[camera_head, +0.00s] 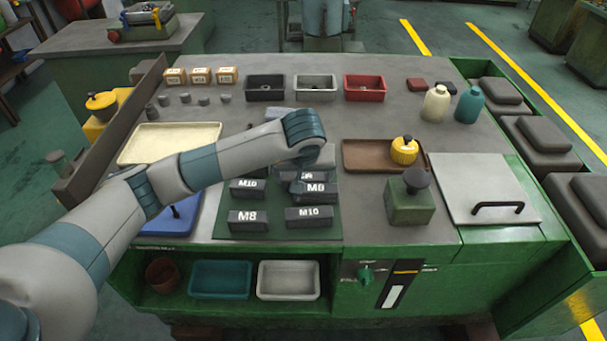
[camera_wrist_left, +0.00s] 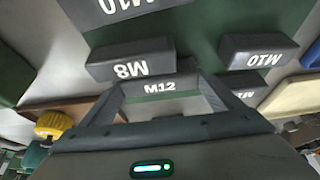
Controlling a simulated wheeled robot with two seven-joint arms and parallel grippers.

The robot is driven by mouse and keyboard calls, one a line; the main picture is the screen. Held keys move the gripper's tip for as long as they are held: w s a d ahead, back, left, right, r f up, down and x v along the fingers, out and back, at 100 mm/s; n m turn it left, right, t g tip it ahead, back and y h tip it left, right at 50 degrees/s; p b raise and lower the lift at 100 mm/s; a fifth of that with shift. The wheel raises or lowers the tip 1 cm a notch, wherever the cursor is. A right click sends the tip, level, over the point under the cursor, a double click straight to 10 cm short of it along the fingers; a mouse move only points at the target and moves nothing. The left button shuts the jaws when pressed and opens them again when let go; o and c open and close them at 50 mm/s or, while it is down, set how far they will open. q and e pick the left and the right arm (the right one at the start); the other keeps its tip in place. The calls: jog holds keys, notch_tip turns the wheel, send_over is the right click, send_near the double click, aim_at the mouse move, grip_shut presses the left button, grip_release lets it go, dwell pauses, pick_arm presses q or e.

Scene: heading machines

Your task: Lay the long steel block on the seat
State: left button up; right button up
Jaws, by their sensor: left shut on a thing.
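Several dark grey steel blocks with white labels stand on a green mat (camera_head: 275,234): an M10 block (camera_head: 248,188), an M8 block (camera_head: 248,218) and another M10 block (camera_head: 309,216) show plainly. My left gripper (camera_wrist_left: 162,86) is shut on a block marked M12 (camera_wrist_left: 158,90), low among the other blocks. In the head view my wrist hides the fingers and most of that block. The wrist view also shows an M8 block (camera_wrist_left: 130,62) close beside the fingers. I cannot tell which block is the long one, nor which surface is the seat. My right gripper is not in view.
A brown tray (camera_head: 360,155) with a yellow-topped item and a green block with a dark knob (camera_head: 410,200) stand right of the mat. A cream tray (camera_head: 170,143) lies left. Black, white and red bins (camera_head: 364,88) line the back. A handled lid (camera_head: 480,185) is at the right.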

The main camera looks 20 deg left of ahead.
pick_arm(q)
jog(key=o, duration=1.5)
jog(key=shift+f, duration=0.1)
jog(key=shift+o, duration=0.2)
jog(key=shift+r, duration=0.2)
jog(key=shift+s+r, duration=0.15)
jog(key=shift+r, duration=0.15)
jog(key=b+v, duration=0.2)
jog(key=v, duration=0.7)
jog(key=shift+s+r+b, duration=0.15)
jog(key=shift+r+b, duration=0.1)
jog(key=shift+b, duration=0.15)
jog(key=shift+v, duration=0.85)
